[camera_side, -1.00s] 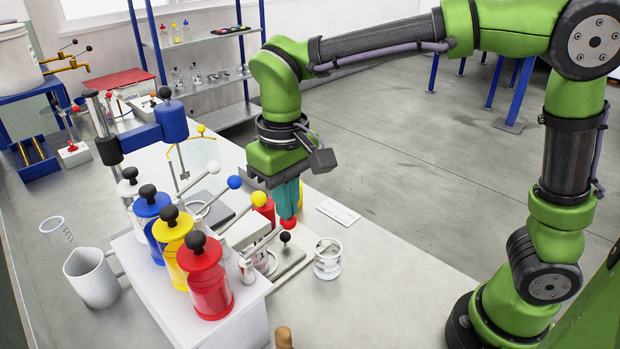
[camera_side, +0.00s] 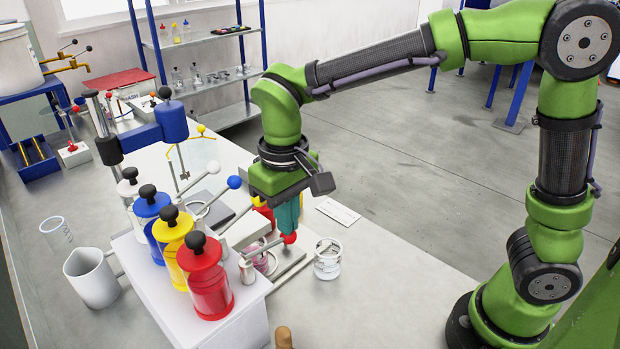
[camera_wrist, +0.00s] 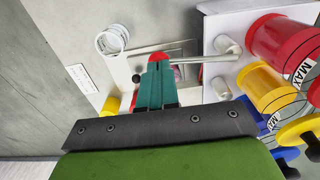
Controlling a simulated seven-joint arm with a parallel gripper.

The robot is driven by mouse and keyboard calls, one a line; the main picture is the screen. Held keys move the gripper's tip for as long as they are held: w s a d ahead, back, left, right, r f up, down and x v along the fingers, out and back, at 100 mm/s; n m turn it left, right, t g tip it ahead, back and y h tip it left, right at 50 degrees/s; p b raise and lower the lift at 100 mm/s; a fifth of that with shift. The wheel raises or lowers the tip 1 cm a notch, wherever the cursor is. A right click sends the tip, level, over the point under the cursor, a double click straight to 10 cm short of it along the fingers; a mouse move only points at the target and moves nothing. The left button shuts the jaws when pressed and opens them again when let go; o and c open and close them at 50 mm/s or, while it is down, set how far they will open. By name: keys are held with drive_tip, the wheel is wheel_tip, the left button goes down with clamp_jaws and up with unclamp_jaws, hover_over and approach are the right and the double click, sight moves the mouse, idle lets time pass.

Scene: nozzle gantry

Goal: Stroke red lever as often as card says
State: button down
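The red lever's ball knob (camera_side: 289,238) ends a metal arm (camera_wrist: 205,58) that runs from the red-filled dispenser (camera_side: 205,278). My gripper (camera_side: 288,230) stands over the knob with its teal fingers pointing down. In the wrist view the fingers (camera_wrist: 158,66) look closed together, with their tips against the red knob (camera_wrist: 158,57), which shows just past them. The fingers do not appear to be wrapped around the knob. The white card (camera_side: 338,211) lies flat on the bench behind the gripper; it also shows in the wrist view (camera_wrist: 85,76). Its print is too small to read.
Blue (camera_side: 152,225) and yellow (camera_side: 174,245) dispensers and a white-lidded one stand beside the red one. A blue lever knob (camera_side: 234,182) is close left of my gripper. A glass beaker (camera_side: 327,260) stands right of the lever. The front right bench is clear.

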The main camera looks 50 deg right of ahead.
drive_tip(key=shift+r, duration=2.85)
drive_tip(key=shift+f, duration=0.1)
drive_tip(key=shift+f, duration=2.95)
drive_tip(key=shift+r, duration=0.1)
drive_tip(key=shift+r, duration=2.95)
wheel_tip(320, 180, up, 5)
